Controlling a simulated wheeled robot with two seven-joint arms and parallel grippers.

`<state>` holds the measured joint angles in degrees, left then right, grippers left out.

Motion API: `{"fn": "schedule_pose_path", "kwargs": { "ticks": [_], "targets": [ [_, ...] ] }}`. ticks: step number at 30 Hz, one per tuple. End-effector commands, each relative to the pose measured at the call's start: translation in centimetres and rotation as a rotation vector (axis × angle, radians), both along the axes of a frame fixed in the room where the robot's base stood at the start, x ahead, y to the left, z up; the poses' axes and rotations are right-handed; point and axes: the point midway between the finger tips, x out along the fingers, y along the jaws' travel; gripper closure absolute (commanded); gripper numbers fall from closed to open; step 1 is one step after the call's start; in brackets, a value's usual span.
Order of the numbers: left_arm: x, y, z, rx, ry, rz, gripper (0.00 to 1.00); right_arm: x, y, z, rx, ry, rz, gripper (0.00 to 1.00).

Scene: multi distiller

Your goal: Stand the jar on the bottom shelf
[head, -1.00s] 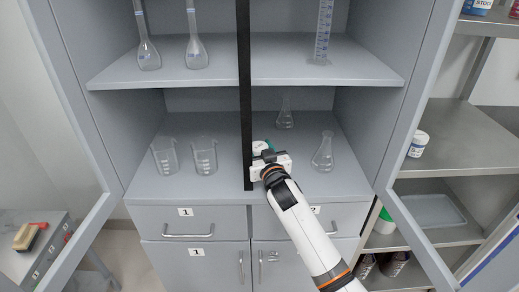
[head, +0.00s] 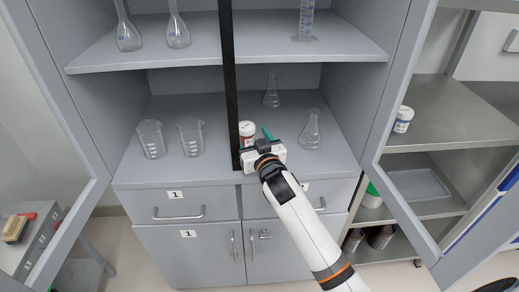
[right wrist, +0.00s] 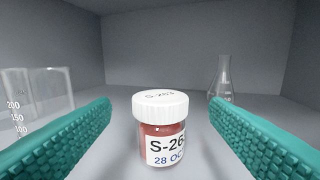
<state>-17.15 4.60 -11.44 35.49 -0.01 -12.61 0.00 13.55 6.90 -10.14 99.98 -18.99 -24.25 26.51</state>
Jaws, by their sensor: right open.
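The jar (head: 247,130) has a white lid, red contents and a white label. It stands upright on the bottom shelf (head: 185,168) of the cabinet, just right of the black centre post. In the right wrist view the jar (right wrist: 161,130) sits between the two teal fingers, with a gap on each side, its label partly reading "S-26". My right gripper (head: 257,137) is open, low in front of the jar, and hides part of it in the head view. My left gripper is not in view.
Two beakers (head: 151,140) stand left of the post (head: 231,85). A conical flask (head: 311,130) stands right of the gripper, and a smaller one (head: 271,93) stands behind. The upper shelf (head: 330,45) holds more glassware. The open glass doors flank the cabinet.

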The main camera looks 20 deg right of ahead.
Motion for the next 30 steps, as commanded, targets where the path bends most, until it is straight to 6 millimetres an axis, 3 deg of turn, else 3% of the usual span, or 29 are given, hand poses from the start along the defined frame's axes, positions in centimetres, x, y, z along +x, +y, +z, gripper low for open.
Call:
{"fn": "schedule_pose_path", "kwargs": {
  "ticks": [6, 12, 30],
  "targets": [
    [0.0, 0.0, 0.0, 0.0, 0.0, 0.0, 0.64, -4.7, -0.1, -0.1, 0.0, 0.002, -0.001, 0.3],
    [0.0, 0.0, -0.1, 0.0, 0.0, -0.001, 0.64, -6.9, -0.1, -0.1, 0.0, 0.0, -0.001, 0.3],
    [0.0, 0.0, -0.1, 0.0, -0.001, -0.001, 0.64, -7.4, -0.1, 0.0, 0.0, 0.0, -0.001, 0.3]
  ]
}}
